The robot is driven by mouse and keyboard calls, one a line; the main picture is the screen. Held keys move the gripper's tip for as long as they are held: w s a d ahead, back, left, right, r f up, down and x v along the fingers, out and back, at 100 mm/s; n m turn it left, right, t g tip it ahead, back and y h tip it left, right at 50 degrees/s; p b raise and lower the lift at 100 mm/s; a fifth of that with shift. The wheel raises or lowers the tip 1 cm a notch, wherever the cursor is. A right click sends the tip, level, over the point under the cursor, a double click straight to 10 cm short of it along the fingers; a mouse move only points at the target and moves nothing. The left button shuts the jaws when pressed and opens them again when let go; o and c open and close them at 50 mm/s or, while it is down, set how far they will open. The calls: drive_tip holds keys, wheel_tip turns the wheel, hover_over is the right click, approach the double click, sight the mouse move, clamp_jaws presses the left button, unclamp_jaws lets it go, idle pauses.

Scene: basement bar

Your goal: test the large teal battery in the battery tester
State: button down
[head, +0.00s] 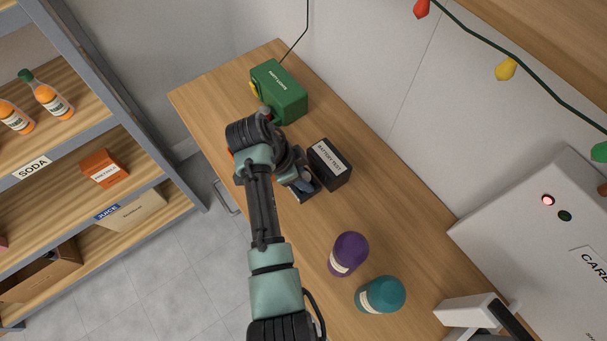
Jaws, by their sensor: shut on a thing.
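The battery tester (322,167) is a black box with a white "BATTERY TEST" label on the wooden counter, with a dark cradle (304,196) at its left side. My gripper (301,184) is at this cradle, close beside the box. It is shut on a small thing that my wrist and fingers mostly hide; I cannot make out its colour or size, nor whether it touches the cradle. No large teal battery shows clearly. A teal, round-topped container (381,295) with a pale label stands apart at the counter's lower right.
A purple container (350,252) stands beside the teal one. A green box (279,90) with a cable sits at the counter's far end. An orange-red thing is partly hidden behind my arm. Shelves (95,150) stand left; a white panel (530,235) is right.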

drive_tip(key=shift+f, duration=0.15)
drive_tip(key=shift+c, duration=2)
unclamp_jaws()
drive_tip(key=shift+f, duration=0.1)
drive_tip(key=shift+s, duration=0.1)
drive_tip(key=shift+s+f, duration=0.1)
drive_tip(key=shift+s, duration=0.05)
drive_tip(key=w+v, duration=0.1)
drive_tip(key=v, duration=1.2)
drive_tip(key=shift+r, duration=0.35)
drive_tip(key=shift+s, duration=0.15)
